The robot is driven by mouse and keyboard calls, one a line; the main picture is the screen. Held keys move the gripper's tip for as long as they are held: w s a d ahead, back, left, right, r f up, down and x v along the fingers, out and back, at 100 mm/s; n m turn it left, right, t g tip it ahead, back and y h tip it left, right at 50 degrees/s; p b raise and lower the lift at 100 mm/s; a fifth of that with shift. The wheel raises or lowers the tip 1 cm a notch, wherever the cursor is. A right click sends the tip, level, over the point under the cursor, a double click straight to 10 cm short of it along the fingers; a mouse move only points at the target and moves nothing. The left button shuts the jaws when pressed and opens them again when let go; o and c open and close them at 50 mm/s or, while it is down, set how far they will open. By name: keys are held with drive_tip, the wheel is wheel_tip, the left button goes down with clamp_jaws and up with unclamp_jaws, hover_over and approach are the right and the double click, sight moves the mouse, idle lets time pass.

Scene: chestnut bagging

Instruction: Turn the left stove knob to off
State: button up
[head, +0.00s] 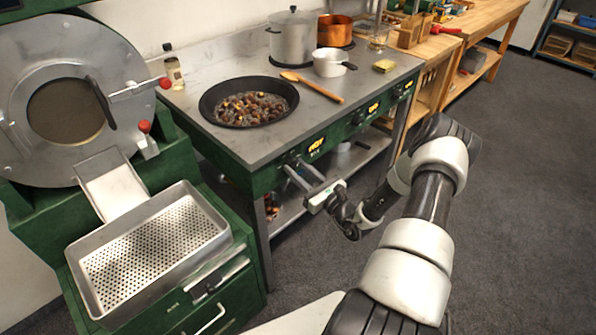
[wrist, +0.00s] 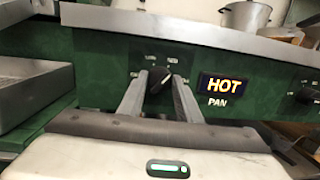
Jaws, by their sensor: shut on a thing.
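The left stove knob (wrist: 158,80) is a black knob on the green front panel of the stove, with small white marks above and beside it. My gripper (wrist: 160,88) is shut on this knob, one finger on each side. In the head view my gripper (head: 297,172) reaches the left end of the stove front, and its fingers hide the knob there. The knob's pointer looks tilted, but its exact setting is hard to read. A lit HOT sign (wrist: 223,84) above the word PAN glows to the right of the knob.
A black pan of chestnuts (head: 250,102) sits on the stove top (head: 225,138) above the knob. A green roaster with a perforated tray (head: 150,250) is at left. Open floor lies right.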

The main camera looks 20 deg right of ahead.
drive_tip(key=shift+d+f+n+g+y+b, duration=0.1)
drive_tip(key=shift+n+g+y+b, duration=0.35)
drive_tip(key=shift+n+b, duration=2.55)
drive_tip(key=shift+d+n+g+y, duration=0.1)
drive_tip(key=shift+n+g+y, duration=0.35)
drive_tip(key=shift+n, duration=5.5)
drive_tip(key=shift+f+n+g+y+b, duration=0.1)
drive_tip(key=shift+n+g+y+b, duration=0.35)
drive_tip(key=shift+n+b, duration=2.55)
drive_tip(key=n+p, duration=0.2)
drive_tip(key=n, duration=0.1)
drive_tip(key=shift+r+p, duration=0.1)
drive_tip(key=shift+p, duration=0.3)
drive_tip(key=o, duration=1)
drive_tip(key=shift+o, duration=0.2)
drive_tip(key=p+v, duration=0.2)
drive_tip(key=v, duration=1.5)
drive_tip(key=shift+s+d+f, duration=0.15)
drive_tip(key=shift+d+f, duration=0.05)
drive_tip(key=shift+f, duration=0.05)
